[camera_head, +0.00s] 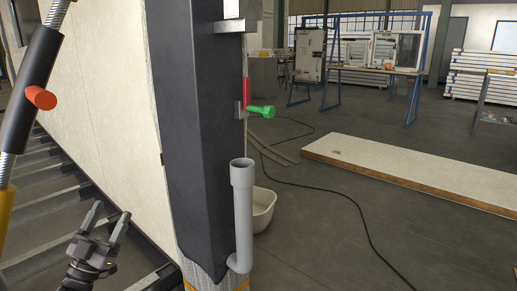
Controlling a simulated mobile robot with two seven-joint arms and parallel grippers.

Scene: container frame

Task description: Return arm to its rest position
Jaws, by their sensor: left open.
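My left gripper (104,226) is at the lower left, with its two dark fingers apart and pointing up. Nothing shows between the fingers. It is left of the dark column (195,130), apart from it, in front of a pale wall panel (105,90). My right gripper is not in the view.
A black-and-orange bar (32,85) crosses the upper left. A white bin (264,208), a cable and a pale board (410,168) lie on the floor to the right.

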